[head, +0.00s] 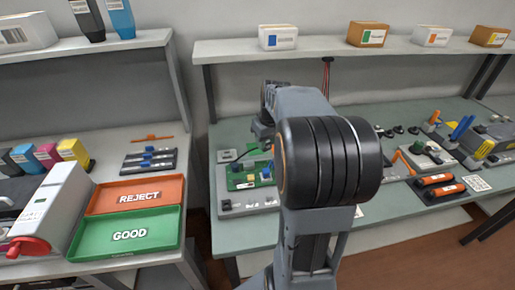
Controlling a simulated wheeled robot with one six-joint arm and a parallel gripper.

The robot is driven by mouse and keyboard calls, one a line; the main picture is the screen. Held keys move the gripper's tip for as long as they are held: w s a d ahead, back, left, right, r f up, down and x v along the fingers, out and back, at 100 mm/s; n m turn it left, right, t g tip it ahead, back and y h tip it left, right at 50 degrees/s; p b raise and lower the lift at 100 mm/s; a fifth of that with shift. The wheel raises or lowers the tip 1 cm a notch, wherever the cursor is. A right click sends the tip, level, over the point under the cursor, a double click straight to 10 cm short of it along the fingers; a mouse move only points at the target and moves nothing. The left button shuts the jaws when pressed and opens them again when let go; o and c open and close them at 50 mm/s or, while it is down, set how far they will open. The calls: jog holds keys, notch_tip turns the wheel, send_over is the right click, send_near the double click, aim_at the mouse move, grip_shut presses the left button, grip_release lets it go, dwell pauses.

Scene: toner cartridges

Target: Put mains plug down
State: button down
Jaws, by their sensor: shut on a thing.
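My gripper (262,135) shows only in part, beyond my raised arm, above the left part of the green-topped bench. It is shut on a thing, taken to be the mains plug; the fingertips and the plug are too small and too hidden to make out. Below it is a grey test unit (247,202) with a green circuit board (241,182). A dark cable (243,156) curves beside a small pale part (227,156) at the back of that unit. My arm covers the middle of the bench.
Orange REJECT tray (160,184) and green GOOD tray (100,242) lie on the left bench beside a white machine with a red handle (28,246). Orange-and-black cylinders (440,190) and tools crowd the right bench. A shelf (400,48) with boxes runs above.

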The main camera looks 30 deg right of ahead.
jog(key=w+d+f, duration=0.1)
jog(key=w+f, duration=0.2)
jog(key=w, duration=0.1)
jog(key=w+d+f+p, duration=0.1)
jog(key=w+d+f, duration=0.1)
jog(key=w+f, duration=0.1)
jog(key=w+d+f+p, duration=0.1)
jog(key=w+d+f, duration=0.1)
jog(key=w, duration=0.3)
jog(key=shift+d+f, duration=0.15)
jog(key=shift+f, duration=0.35)
jog(key=shift+w+f, duration=0.15)
jog(key=shift+f, duration=0.15)
jog(key=shift+s+p+x, duration=0.15)
jog(key=shift+x, duration=0.65)
jog(key=shift+s+p+x, duration=0.15)
jog(key=shift+s+x, duration=0.05)
jog(key=shift+x, duration=0.55)
jog(key=shift+w+d+f, duration=0.1)
jog(key=shift+f, duration=0.1)
jog(key=shift+f, duration=0.15)
jog(key=c, duration=0.7)
grip_release()
jog(key=shift+c, duration=0.2)
